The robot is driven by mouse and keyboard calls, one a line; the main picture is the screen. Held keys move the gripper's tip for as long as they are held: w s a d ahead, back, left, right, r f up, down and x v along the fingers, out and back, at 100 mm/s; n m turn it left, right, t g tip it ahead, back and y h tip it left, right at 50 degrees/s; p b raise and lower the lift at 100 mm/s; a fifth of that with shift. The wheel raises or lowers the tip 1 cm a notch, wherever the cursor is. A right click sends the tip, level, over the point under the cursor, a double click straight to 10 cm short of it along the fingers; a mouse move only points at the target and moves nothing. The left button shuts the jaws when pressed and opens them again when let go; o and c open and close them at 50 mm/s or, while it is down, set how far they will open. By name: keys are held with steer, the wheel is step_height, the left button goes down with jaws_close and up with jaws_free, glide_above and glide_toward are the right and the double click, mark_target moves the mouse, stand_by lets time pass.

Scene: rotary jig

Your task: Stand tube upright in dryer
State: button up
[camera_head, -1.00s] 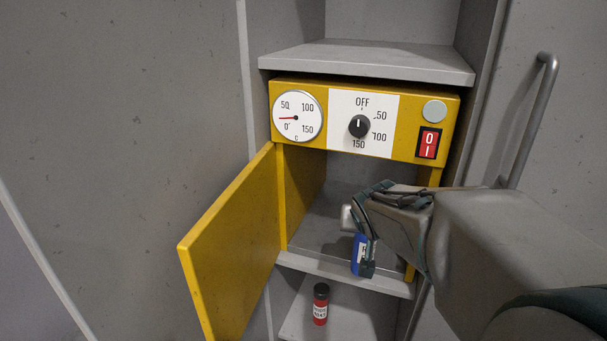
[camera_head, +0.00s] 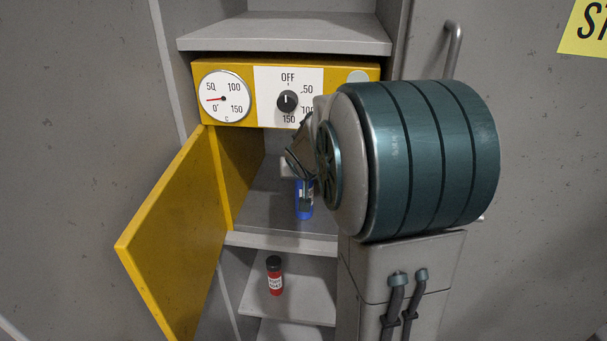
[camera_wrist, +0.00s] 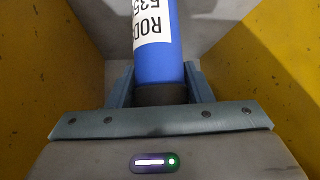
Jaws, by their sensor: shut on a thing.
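The blue tube (camera_head: 304,204) with a white label is inside the yellow dryer (camera_head: 221,180), whose door (camera_head: 175,235) stands open to the left. In the head view the tube looks upright, close to the dryer's grey floor; I cannot tell whether it touches. My gripper (camera_wrist: 158,88) is shut on the tube's dark end in the wrist view, where the tube (camera_wrist: 155,55) points away from it with its label showing. In the head view my arm hides most of the gripper and the dryer's right side.
A red bottle with a black cap (camera_head: 274,275) stands on the shelf below the dryer. The dryer's panel has a gauge (camera_head: 224,97) and a knob (camera_head: 287,101). A grey shelf (camera_head: 285,35) lies above. Yellow walls (camera_wrist: 60,60) flank the gripper closely.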

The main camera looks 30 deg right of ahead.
steer(key=shift+f, duration=0.15)
steer(key=o, duration=1.3)
steer(key=shift+s+r, duration=0.15)
steer(key=shift+r, duration=0.25)
steer(key=p+v, duration=0.1)
steer(key=v, duration=1)
steer(key=s+a+f+n+g+y, duration=0.1)
steer(key=s+a+f, duration=0.3)
steer(key=s, duration=0.5)
steer(key=s+a+f+n+g+y, duration=0.2)
steer(key=s+a+f+n+g, duration=0.1)
steer(key=s+a, duration=0.5)
steer(key=shift+s+a+f+g+y, duration=0.35)
steer(key=shift+s+f+g, duration=0.2)
steer(key=shift+g, duration=0.15)
